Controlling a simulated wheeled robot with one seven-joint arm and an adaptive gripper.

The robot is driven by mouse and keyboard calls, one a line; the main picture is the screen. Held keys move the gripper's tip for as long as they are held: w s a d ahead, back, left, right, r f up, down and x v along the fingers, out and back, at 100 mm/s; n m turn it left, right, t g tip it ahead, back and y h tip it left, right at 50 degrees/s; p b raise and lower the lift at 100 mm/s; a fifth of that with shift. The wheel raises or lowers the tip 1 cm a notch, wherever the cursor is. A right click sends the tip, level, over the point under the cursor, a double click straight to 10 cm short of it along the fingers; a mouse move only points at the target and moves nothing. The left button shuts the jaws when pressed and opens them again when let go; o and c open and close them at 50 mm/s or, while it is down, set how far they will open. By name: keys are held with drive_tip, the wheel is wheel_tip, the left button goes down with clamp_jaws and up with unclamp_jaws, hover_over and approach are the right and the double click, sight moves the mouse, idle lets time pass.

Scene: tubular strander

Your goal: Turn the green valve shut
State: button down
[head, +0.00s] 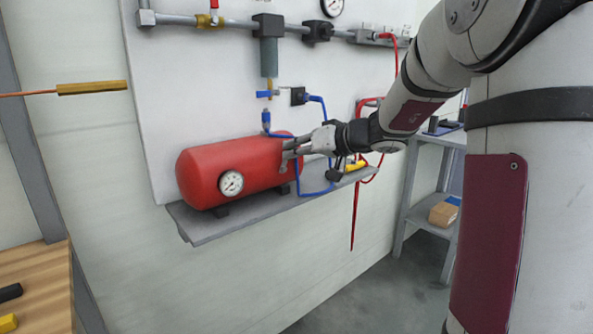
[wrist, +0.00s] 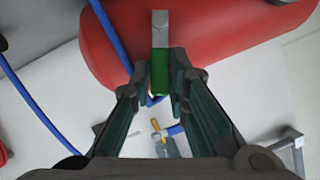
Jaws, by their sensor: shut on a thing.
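The green valve (wrist: 161,83) shows in the wrist view as a short green lever with a grey metal piece (wrist: 160,28) at its far end. My gripper (wrist: 163,68) has one finger on each side of the green part and is shut on it. In the head view my gripper (head: 287,155) reaches in from the right to the right end of the red tank (head: 215,165). The green valve cannot be made out in the head view, where my gripper covers that spot.
The red tank, with a round gauge (head: 231,183), sits on a grey wall shelf (head: 240,219). A blue hose (head: 299,178) loops close to my gripper. A red hose (head: 355,215) hangs to the right. A pipe (head: 175,19) with fittings runs above.

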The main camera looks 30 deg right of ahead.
drive_tip(key=shift+s+a+r+n+h+b, duration=0.1)
drive_tip(key=shift+a+n+h+b, duration=0.6)
drive_tip(key=shift+b, duration=2.1)
drive_tip(key=shift+s+a+n+h+b, duration=0.1)
drive_tip(key=shift+a+n+h+b, duration=0.55)
drive_tip(key=shift+b, duration=2.1)
drive_tip(key=shift+d+n, duration=0.3)
drive_tip(key=shift+n, duration=0.05)
drive_tip(key=c, duration=1.5)
unclamp_jaws()
drive_tip(key=shift+r, duration=0.1)
drive_tip(key=shift+c, duration=0.2)
drive_tip(key=v, duration=1.2)
drive_tip(key=shift+f, duration=0.2)
